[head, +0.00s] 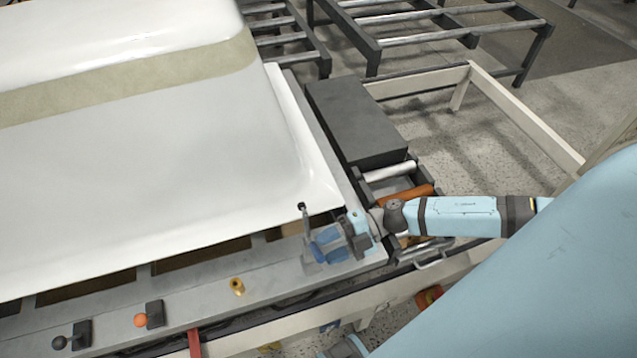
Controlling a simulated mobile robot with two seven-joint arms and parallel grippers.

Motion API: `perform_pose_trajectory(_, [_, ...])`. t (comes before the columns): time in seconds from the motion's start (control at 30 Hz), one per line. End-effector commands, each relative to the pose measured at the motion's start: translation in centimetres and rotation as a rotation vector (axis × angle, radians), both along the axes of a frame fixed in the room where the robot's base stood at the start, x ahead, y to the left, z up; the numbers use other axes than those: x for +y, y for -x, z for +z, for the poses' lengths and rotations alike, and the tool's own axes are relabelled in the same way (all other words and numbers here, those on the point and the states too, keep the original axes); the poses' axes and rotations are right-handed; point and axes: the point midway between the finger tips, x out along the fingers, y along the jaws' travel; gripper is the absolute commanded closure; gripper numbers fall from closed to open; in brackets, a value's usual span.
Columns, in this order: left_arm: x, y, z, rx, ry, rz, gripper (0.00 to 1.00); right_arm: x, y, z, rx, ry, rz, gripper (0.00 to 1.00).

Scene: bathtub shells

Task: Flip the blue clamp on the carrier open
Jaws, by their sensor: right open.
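The blue clamp (327,246) sits on the grey carrier frame (265,268), near its right corner and beside the corner of the white tub shell. A thin grey rod with a dark tip (302,207) rises from the clamp's left side and overlaps the tub's rim in the head view. Whether it presses on the rim is hard to tell. My right gripper (354,232) comes in from the right, with open jaws right at the clamp's right side. It partly hides the clamp, and contact cannot be told. My left gripper is not in view.
The white tub shell (170,165) with a beige band fills the upper left. A black knob (60,342), an orange knob (140,320) and a brass fitting (237,286) stand along the carrier's front edge. A dark block (352,120) and rollers (390,172) lie behind my right wrist.

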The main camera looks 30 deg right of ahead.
Motion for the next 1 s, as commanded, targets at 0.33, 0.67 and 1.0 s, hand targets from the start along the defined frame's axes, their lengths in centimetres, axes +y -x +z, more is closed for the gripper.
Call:
perform_pose_trajectory(0.33, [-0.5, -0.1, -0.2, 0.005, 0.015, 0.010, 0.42, -7.5, 1.7, 1.5, 0.002, 0.005, 0.000, 0.54])
perform_pose_trajectory(0.67, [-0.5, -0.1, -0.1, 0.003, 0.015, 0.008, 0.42, -10.0, 2.3, 2.1, 0.001, 0.002, 0.000, 0.54])
perform_pose_trajectory(1.0, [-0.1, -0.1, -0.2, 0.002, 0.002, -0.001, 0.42, -10.0, 2.2, 2.2, 0.000, 0.001, 0.000, 0.54])
